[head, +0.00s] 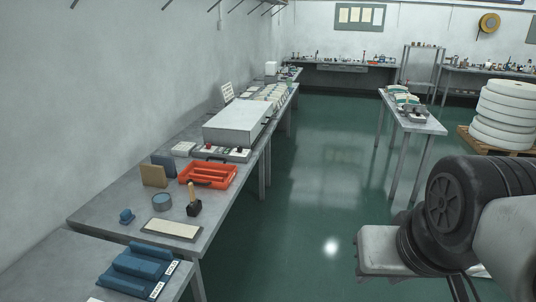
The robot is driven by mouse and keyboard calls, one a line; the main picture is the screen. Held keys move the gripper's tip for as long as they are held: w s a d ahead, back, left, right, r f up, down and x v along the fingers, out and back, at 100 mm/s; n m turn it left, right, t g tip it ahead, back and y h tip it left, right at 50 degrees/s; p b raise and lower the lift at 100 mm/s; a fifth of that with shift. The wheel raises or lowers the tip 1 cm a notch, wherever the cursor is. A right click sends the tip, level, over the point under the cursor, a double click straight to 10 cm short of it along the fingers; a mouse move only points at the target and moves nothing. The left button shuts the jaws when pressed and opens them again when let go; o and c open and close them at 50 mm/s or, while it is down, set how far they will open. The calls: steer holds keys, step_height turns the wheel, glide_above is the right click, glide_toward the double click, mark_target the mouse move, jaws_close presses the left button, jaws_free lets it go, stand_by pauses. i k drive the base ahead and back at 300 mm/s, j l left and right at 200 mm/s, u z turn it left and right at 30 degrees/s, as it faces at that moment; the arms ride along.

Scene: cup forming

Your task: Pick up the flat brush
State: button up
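What looks like the flat brush (191,191) stands upright on the grey table at the left, its light wooden handle pointing up. Its lower end meets a dark block (194,208); I cannot tell whether this is the bristles or a holder. My arm fills the lower right of the head view. The dark fingers of my gripper (463,288) show partly at the bottom edge, far to the right of the brush and apart from it. Their tips are cut off, so their opening is hidden.
Around the brush on the table (95,208) are an orange tray (229,178), a round blue-grey tin (162,202), a pale framed pad (172,229) and a small blue object (126,216). Blue blocks (140,268) lie nearer. The green floor (310,235) between table and arm is clear.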

mark_target(193, 202)
steer(key=i+u, duration=0.15)
steer(key=i, duration=0.35)
steer(key=i+l+u, duration=0.2)
steer(key=i, duration=0.3)
steer(key=i+l+u, duration=0.15)
steer(key=i, duration=0.35)
steer(key=i+u, duration=0.3)
steer(key=u, duration=0.15)
steer(key=i+l+u, duration=0.2)
steer(key=u, duration=0.3)
steer(key=i+l+u, duration=0.25)
steer(key=u, duration=0.2)
steer(key=i+l+u, duration=0.2)
steer(key=u, duration=0.2)
steer(key=i+l+u, duration=0.2)
steer(key=l+u, duration=0.2)
